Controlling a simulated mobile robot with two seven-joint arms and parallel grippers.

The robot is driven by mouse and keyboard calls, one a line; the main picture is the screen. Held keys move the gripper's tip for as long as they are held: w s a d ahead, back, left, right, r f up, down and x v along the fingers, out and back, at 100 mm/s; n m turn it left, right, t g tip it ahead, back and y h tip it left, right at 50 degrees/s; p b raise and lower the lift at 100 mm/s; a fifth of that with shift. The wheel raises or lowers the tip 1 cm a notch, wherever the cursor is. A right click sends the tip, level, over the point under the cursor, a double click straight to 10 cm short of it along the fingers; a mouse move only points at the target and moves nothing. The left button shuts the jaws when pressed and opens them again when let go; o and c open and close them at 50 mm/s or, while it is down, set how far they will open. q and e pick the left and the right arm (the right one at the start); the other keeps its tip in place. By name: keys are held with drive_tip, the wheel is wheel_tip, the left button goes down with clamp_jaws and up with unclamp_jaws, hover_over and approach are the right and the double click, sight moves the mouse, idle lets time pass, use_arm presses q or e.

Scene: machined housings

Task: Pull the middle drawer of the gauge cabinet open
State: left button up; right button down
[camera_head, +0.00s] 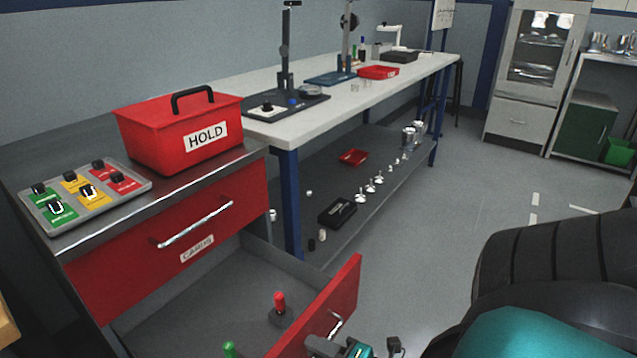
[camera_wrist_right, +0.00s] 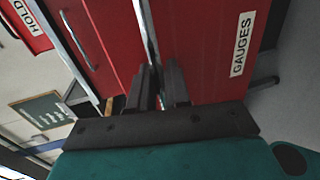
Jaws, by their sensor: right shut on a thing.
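The gauge cabinet (camera_head: 100,230) is grey with red drawer fronts and stands at the left of the head view. The drawer below the top one is pulled well out; its red front (camera_head: 345,290) stands clear of the cabinet, showing the grey interior. Its front also shows in the wrist view with a GAUGES label (camera_wrist_right: 243,44). My right gripper (camera_head: 340,347) is at the bottom edge of the head view. In the wrist view its fingers (camera_wrist_right: 160,82) are shut on that drawer's metal handle (camera_wrist_right: 148,35). My left gripper is not in view.
The top drawer (camera_head: 165,245) is shut. Red-topped (camera_head: 280,303) and green-topped (camera_head: 230,350) items are in the open drawer.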

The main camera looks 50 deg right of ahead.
drive_tip(key=c, duration=1.3)
unclamp_jaws()
drive_tip(key=p+v, duration=0.2)
drive_tip(key=v, duration=1.1)
drive_tip(key=shift+d, duration=0.1)
